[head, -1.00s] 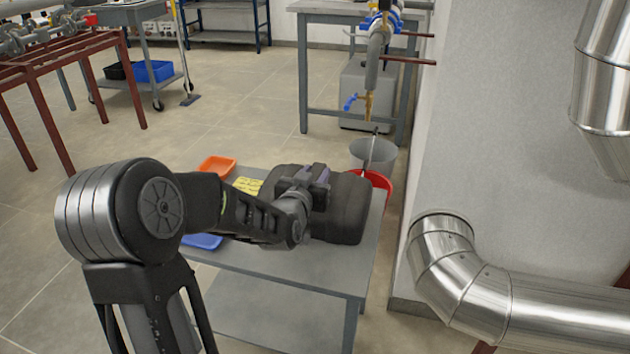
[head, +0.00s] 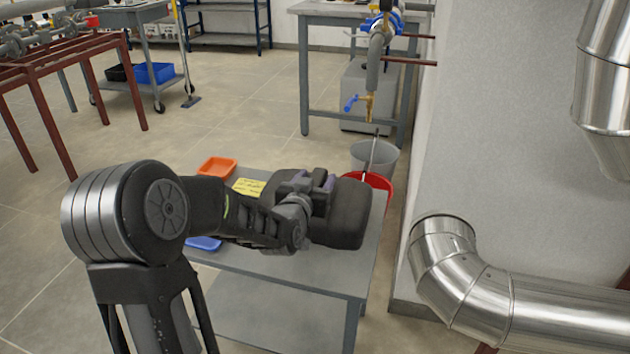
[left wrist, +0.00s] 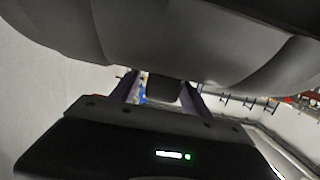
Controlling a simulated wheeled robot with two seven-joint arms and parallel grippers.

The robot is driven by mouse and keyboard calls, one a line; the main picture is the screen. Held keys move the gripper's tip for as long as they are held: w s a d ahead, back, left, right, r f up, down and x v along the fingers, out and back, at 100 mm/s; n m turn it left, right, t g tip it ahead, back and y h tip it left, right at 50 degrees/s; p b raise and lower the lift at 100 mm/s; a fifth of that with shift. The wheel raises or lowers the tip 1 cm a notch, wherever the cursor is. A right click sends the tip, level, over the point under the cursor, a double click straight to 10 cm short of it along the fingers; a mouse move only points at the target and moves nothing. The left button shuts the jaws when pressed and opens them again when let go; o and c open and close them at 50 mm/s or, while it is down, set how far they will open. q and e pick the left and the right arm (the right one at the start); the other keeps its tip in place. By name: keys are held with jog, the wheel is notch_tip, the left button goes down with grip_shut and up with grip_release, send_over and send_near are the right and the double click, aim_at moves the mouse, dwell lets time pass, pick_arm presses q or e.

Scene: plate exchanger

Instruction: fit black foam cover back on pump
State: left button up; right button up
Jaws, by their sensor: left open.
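The black foam cover (head: 350,217) is a bulky rounded block on the grey table in front of me. In the left wrist view its dark underside or side (left wrist: 170,40) fills the top of the picture. My left gripper (head: 318,187) is at the cover's upper side, with its jaws open. In the left wrist view its two fingers (left wrist: 163,92) stand on either side of a small dark tab, close against the cover. Whether they touch it I cannot tell. I cannot make out the pump. My right gripper is in neither view.
The grey table (head: 300,275) also holds an orange tray (head: 217,166), a yellow note (head: 248,187) and a blue tray (head: 205,243). A red bucket (head: 378,184) and a grey bucket (head: 372,158) stand behind it. A shiny pipe (head: 445,265) and wall are at right.

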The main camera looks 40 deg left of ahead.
pick_arm(q)
jog(key=shift+r, duration=0.15)
jog(key=shift+r, duration=0.1)
jog(key=p+v, duration=0.1)
jog(key=v, duration=0.7)
jog(key=shift+r+p, duration=0.1)
jog(key=shift+p, duration=0.3)
jog(key=shift+s+d+f+b, duration=0.15)
jog(key=shift+s+f+b, duration=0.25)
jog(key=shift+s+b, duration=0.4)
jog(key=s+b, duration=0.1)
jog(key=b, duration=0.3)
jog(key=s+d+r+b, duration=0.1)
jog(key=b, duration=0.4)
jog(key=shift+s+d, duration=0.1)
